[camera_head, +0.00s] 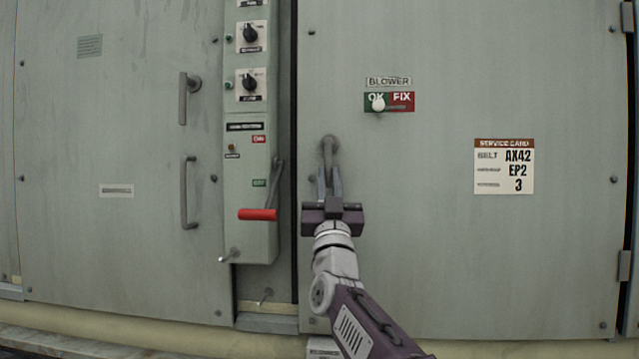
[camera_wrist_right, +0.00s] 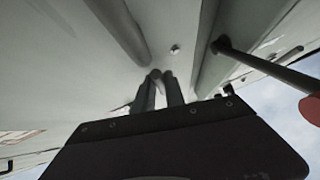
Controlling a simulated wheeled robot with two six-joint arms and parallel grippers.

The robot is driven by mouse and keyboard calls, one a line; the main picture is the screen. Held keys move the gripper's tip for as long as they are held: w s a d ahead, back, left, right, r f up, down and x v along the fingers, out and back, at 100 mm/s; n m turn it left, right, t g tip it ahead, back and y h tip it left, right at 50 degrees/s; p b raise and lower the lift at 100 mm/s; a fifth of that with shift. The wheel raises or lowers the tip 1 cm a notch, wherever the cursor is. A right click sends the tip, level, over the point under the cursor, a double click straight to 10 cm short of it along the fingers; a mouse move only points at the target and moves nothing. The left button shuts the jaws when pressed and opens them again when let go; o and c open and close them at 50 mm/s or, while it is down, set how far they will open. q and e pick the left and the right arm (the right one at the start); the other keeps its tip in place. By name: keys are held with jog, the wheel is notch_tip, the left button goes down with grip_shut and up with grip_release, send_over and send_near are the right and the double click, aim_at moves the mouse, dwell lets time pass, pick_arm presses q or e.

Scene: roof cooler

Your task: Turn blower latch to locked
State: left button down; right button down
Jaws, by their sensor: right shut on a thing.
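The blower latch (camera_head: 328,146) is a grey round-ended handle near the left edge of the right door, below and left of the BLOWER sign. It points down from its pivot. My right gripper (camera_head: 330,182) reaches up from below, its two fingers shut around the lower part of the latch. The fingers hide part of the handle. In the right wrist view the fingertips (camera_wrist_right: 159,77) are close together at the grip, and little of the latch can be told apart there. My left gripper is not in view.
A control box (camera_head: 251,150) with knobs and a red-handled lever (camera_head: 257,214) stands just left of my right gripper. The left door has two grey handles (camera_head: 189,192). A green and red OK/FIX plate (camera_head: 400,102) and service card (camera_head: 504,166) are on the right door.

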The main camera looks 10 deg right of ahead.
jog(key=shift+s+r, duration=0.15)
jog(key=shift+r, duration=0.1)
jog(key=c, duration=1.6)
grip_release()
jog(key=shift+o, duration=1)
jog(key=shift+a, duration=0.2)
jog(key=shift+f, duration=0.1)
jog(key=shift+d, duration=0.1)
jog(key=shift+f, duration=0.2)
jog(key=b+v, duration=0.3)
jog(key=v, duration=0.5)
jog(key=shift+s+f, duration=0.2)
jog(key=shift+f, duration=0.05)
